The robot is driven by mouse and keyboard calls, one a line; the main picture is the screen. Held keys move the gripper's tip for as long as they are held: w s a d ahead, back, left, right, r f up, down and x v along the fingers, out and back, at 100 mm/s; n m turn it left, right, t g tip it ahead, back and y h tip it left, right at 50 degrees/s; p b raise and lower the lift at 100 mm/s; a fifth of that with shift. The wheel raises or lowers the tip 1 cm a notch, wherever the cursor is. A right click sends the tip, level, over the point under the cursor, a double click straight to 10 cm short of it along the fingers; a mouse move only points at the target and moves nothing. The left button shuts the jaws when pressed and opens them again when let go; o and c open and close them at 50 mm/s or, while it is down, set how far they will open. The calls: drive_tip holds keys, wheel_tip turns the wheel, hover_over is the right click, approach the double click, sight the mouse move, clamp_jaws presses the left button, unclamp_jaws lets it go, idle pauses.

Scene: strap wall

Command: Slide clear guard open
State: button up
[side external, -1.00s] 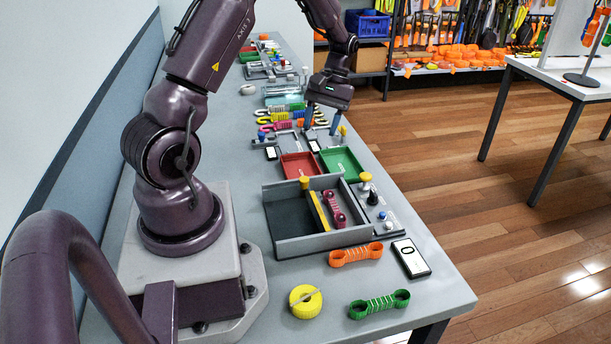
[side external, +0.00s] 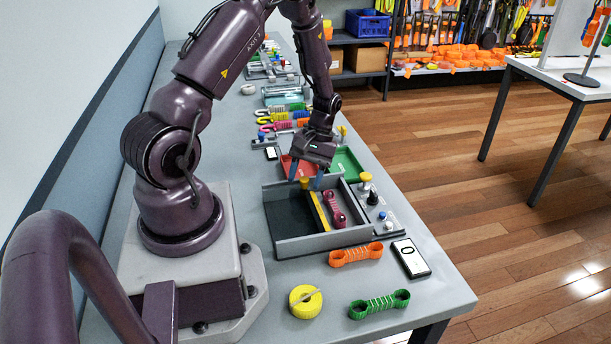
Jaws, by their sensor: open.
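The grey open-topped box (side external: 300,243) stands on the bench in front of my arm's base. A yellow bar (side external: 319,212) runs front to back inside it, with a yellow knob (side external: 305,182) at the rear end. A pink strap (side external: 334,209) lies right of the bar; the left part has a dark floor. I cannot clearly make out a transparent guard.
A control panel with knobs (side external: 374,205) adjoins the box's right side. Red (side external: 286,166) and green (side external: 348,161) trays lie behind. An orange strap (side external: 356,254), a green strap (side external: 379,304), a yellow roll (side external: 305,301) and a counter display (side external: 410,258) lie in front.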

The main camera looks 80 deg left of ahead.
drive_tip(key=shift+c, duration=0.5)
clamp_jaws()
drive_tip(key=shift+s, duration=0.75)
drive_tip(key=shift+o, duration=0.5)
unclamp_jaws()
drive_tip(key=shift+d, duration=0.1)
drive_tip(key=shift+f, duration=0.1)
drive_tip(key=shift+w, duration=0.1)
drive_tip(key=v, duration=1.3)
drive_tip(key=shift+a, duration=0.2)
